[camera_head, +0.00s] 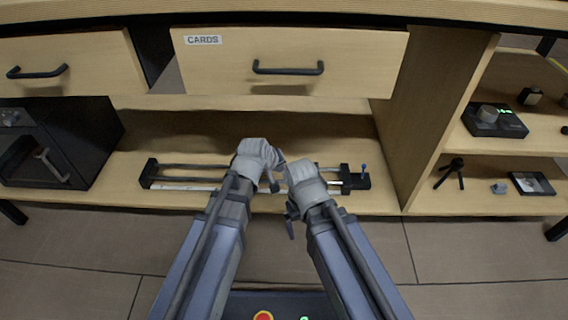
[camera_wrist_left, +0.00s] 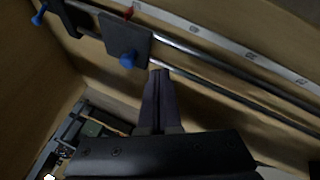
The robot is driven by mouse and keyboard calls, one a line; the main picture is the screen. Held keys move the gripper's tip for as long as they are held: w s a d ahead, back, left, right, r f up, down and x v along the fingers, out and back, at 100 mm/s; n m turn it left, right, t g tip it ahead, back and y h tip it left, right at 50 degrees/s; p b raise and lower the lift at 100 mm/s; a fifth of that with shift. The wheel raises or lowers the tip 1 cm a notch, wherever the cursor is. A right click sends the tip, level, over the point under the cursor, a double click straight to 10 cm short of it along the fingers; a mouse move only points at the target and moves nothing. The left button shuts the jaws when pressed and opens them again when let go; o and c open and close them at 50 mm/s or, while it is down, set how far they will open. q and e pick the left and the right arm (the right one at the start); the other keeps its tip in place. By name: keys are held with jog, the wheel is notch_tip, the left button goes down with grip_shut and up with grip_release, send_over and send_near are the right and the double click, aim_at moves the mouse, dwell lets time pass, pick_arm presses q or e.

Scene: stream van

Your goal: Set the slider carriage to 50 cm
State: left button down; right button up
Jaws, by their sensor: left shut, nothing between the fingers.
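The slider rail (camera_head: 190,184) lies along the lower shelf, with a pale scale strip beside its rods. A dark end block (camera_head: 357,181) with a blue knob is at its right end. In the left wrist view the carriage (camera_wrist_left: 126,40) is a dark plate on the rods, with a blue knob and a red pointer at the scale (camera_wrist_left: 200,33). I cannot make it out in the head view. My left gripper (camera_head: 274,184) is shut and empty; its fingertips (camera_wrist_left: 159,75) appear just beside the carriage. My right gripper (camera_head: 291,227) is in front of the shelf, its fingers unclear.
The CARDS drawer (camera_head: 230,70) overhangs the shelf. A black cabinet (camera_head: 85,145) stands at the left, and an upright wooden panel (camera_head: 415,110) closes the right side. Beyond it, shelves hold a small tripod (camera_head: 452,170) and a black device with a knob (camera_head: 495,120).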

pick_arm(q)
jog(key=p+v, duration=0.5)
jog(key=v, duration=0.3)
jog(key=shift+r+p, duration=0.25)
jog(key=shift+p, duration=0.1)
pick_arm(e)
notch_tip(320, 180, up, 7)
pick_arm(q)
jog(key=shift+s, duration=0.1)
pick_arm(e)
jog(key=shift+s, duration=0.1)
